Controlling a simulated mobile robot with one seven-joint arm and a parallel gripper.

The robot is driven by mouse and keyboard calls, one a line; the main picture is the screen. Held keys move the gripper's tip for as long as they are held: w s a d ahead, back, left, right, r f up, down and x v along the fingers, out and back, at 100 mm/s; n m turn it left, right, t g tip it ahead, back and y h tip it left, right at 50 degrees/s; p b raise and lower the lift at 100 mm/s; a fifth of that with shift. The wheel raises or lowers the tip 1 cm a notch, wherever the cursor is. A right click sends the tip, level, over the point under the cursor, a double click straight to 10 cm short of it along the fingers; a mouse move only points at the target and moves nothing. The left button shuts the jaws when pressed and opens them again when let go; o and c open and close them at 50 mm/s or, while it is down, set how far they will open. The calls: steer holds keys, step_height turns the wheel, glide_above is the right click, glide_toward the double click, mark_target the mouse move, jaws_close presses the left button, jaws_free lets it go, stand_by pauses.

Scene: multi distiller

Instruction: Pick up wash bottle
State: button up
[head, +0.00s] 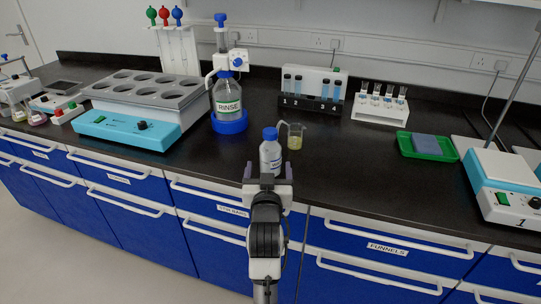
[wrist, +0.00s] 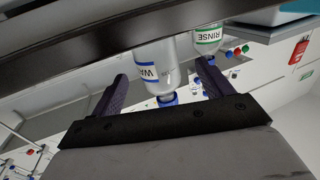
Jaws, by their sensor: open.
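The wash bottle (head: 270,155) has a clear body, a blue cap and a curved spout pointing right. It stands upright on the black bench near the front edge. My gripper (head: 268,172) is open just in front of it, with a finger to each side in the picture. In the wrist view, which is tilted, the wash bottle (wrist: 152,70) with its blue-lettered label shows between the spread fingers of my gripper (wrist: 160,92). I cannot tell whether the fingers reach around the bottle or stop short of it.
A beaker (head: 296,136) with yellowish liquid stands just right of the bottle, under its spout. The RINSE bottle (head: 228,98) on a blue base stands behind left. A heating block (head: 125,130) is left; a green tray (head: 427,147) is right. Drawers (head: 380,240) front the bench.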

mark_target(277, 145)
steer(key=w+p, duration=0.1)
steer(key=w, duration=0.4)
steer(key=shift+d+r+p, duration=0.15)
steer(key=shift+d+p, duration=0.05)
steer(key=shift+p, duration=0.15)
steer(key=shift+w, duration=0.3)
steer(key=shift+c, duration=0.3)
steer(key=c, duration=0.8)
